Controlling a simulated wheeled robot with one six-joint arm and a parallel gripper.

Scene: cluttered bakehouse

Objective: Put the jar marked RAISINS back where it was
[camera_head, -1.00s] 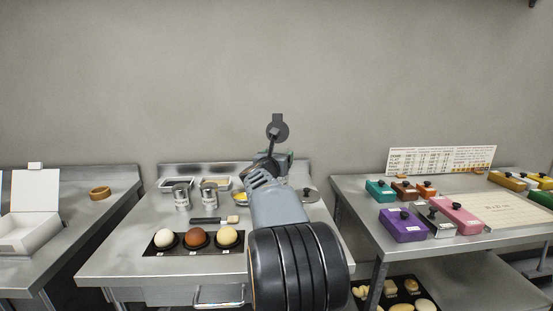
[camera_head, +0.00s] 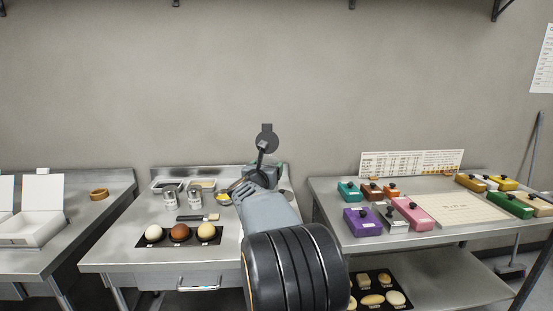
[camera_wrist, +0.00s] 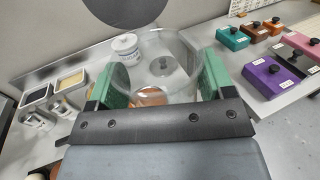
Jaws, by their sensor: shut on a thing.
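My gripper (camera_wrist: 158,80) is shut on a clear, see-through jar (camera_wrist: 160,55), with one green pad on each side of it. Something brown shows low in or behind the jar. No RAISINS marking is readable on it. In the head view my gripper (camera_head: 262,172) is over the back right of the middle steel table (camera_head: 140,225), and my own arm hides most of it and the jar. A white labelled jar (camera_wrist: 125,47) stands beyond the held jar in the wrist view; its lettering is too small to read.
Coloured lidded boxes (camera_head: 362,222) crowd the right table (camera_head: 440,232). A white open box (camera_head: 35,232) stands on the left table.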

